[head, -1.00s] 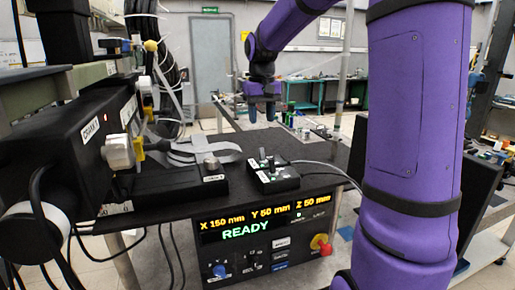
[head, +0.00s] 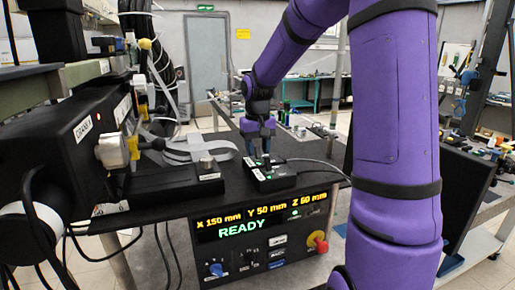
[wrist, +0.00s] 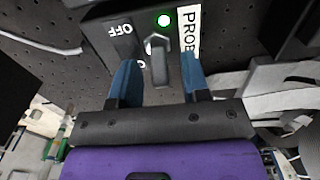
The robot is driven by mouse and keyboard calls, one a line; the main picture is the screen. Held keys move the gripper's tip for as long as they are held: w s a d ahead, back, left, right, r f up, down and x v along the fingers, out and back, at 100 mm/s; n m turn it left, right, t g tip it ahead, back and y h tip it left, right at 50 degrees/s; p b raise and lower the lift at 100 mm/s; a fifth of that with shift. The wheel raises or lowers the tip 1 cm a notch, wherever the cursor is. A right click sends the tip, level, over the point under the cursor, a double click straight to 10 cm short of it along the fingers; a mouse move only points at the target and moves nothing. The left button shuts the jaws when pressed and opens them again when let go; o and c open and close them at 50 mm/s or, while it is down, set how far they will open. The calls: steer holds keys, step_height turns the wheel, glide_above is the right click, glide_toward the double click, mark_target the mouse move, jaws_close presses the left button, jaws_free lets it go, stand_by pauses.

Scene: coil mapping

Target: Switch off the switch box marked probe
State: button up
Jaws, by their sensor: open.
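The probe switch box (head: 276,183) is a small black box on the black table top in the head view. In the wrist view its white label (wrist: 190,30) reads "PROB", the rest cut off. A green lamp (wrist: 164,20) is lit next to it, and "OFF" shows at the upper left. A grey lever (wrist: 159,66) points down in the picture, away from "OFF". My gripper (head: 265,154) is over the box. In the wrist view its blue fingers (wrist: 159,72) are open, one on each side of the lever, with gaps.
A black unit (head: 177,185) with a metal knob and grey ribbon cable stands left of the box. A cable leaves the box to the right. Below the table edge, a control panel (head: 262,232) reads "READY" and has a red knob (head: 317,240).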

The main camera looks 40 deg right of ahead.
mark_target(259, 154)
jaws_close()
steer(key=t, duration=0.1)
steer(key=s+t, duration=0.1)
steer(key=t+h, duration=0.1)
steer(key=t, duration=0.1)
steer(key=shift+s+a+r, duration=0.15)
steer(key=shift+s+a, duration=0.1)
steer(key=shift+s+a+t+h, duration=0.1)
steer(key=shift+s+t+h, duration=0.2)
steer(key=shift+t, duration=0.55)
steer(key=shift+s+t+h, duration=0.2)
steer(key=shift+t+h, duration=0.1)
steer(key=shift+t, duration=0.55)
steer(key=shift+s+f+t, duration=0.15)
steer(key=shift+f+t, duration=0.05)
steer(key=shift+t, duration=0.3)
jaws_free()
steer(key=shift+a+r, duration=0.1)
steer(key=shift+r, duration=0.05)
